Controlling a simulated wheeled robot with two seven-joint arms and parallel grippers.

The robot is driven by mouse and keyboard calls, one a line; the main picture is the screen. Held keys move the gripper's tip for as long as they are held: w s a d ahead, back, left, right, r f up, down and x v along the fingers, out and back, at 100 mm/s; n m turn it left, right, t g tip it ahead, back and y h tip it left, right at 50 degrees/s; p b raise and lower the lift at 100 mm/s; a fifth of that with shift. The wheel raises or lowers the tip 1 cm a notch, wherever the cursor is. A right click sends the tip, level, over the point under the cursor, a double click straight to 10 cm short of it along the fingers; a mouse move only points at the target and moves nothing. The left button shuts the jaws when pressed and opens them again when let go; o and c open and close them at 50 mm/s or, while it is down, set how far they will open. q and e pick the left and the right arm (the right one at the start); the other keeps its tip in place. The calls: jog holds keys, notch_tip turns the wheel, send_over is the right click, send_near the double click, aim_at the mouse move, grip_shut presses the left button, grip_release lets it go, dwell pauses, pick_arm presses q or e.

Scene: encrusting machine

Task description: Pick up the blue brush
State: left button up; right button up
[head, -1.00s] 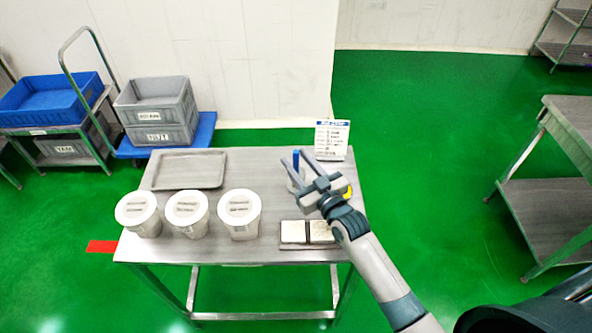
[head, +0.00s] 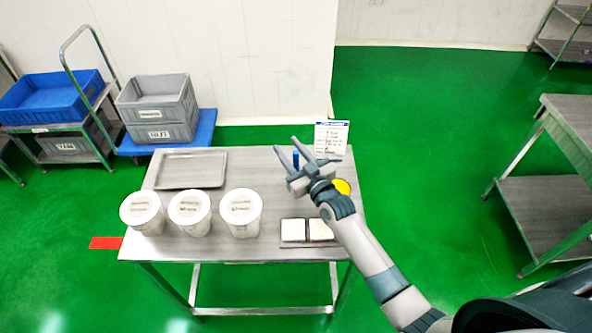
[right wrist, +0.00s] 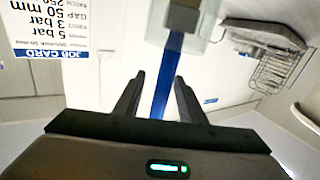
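The blue brush (head: 296,159) stands near the back right of the metal table (head: 262,185); only a short piece of its handle shows in the head view. In the right wrist view its blue handle (right wrist: 168,78) rises between my fingers from a pale translucent holder (right wrist: 199,22). My right gripper (head: 285,144) is open, with one finger on each side of the handle. A gap shows beside the fingers in the right wrist view (right wrist: 158,76). The brush's lower end is hidden. My left gripper is not in view.
A job card (head: 331,139) stands behind the gripper, and a yellow round thing (head: 342,187) is partly hidden by my arm. White lidded tubs (head: 241,213), a metal tray (head: 190,169) and two white blocks (head: 293,231) are also on the table.

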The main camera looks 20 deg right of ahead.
grip_shut()
jog(key=shift+r, duration=0.1)
notch_tip(320, 180, up, 10)
jog(key=b, duration=0.2)
dwell(0.4)
dwell(0.5)
jog(key=s+d+f+p, duration=0.2)
jog(key=s+d, duration=0.4)
jog(key=d, duration=0.5)
jog(key=shift+d+f+m, duration=0.15)
jog(key=shift+m, duration=0.15)
